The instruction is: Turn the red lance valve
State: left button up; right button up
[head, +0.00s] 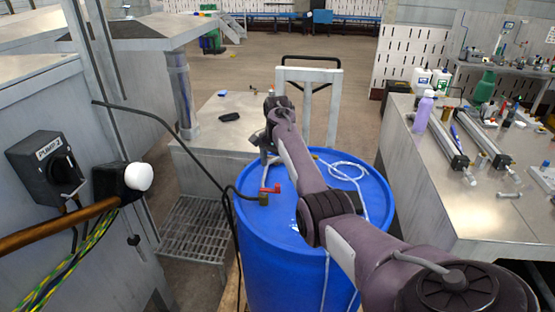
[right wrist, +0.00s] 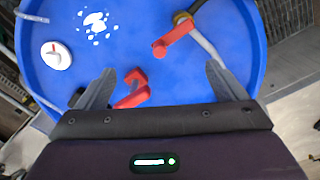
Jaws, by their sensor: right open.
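A red lever valve (head: 270,189) with a brass fitting sits on the top of the blue drum (head: 287,262). In the right wrist view a red lever (right wrist: 174,38) on a brass fitting shows near the top, ahead of the fingertips. A second red, hook-shaped part (right wrist: 133,90) lies nearer, between the fingers in the picture; I cannot tell whether it touches them. My right gripper (right wrist: 161,68) is open over the blue drum top (right wrist: 115,45), with nothing clamped. In the head view my right gripper (head: 266,150) is at the drum's far side, partly hidden. My left gripper is out of view.
A black hose (head: 190,150) runs from the left cabinet to the drum. A white cap (right wrist: 56,55) sits on the drum top. A white-framed trolley (head: 307,85) stands behind. A steel bench (head: 440,215) with bottles and tools is at right, the Pump 2 box (head: 47,165) at left.

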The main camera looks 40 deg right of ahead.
aim_at(277, 184)
jog(key=shift+f+b, duration=1.2)
jog(key=shift+f, duration=2.75)
jog(key=c, duration=1.4)
jog(key=shift+s, duration=0.1)
jog(key=c, duration=0.4)
jog(key=shift+s+d+r, duration=0.1)
jog(key=shift+s+d, duration=0.05)
jog(key=shift+d, duration=0.05)
grip_shut()
jog(key=shift+a, duration=0.1)
jog(key=shift+o, duration=0.9)
grip_release()
jog(key=shift+w+a+r, duration=0.1)
jog(key=shift+w+a, duration=0.05)
jog(key=shift+w, duration=0.15)
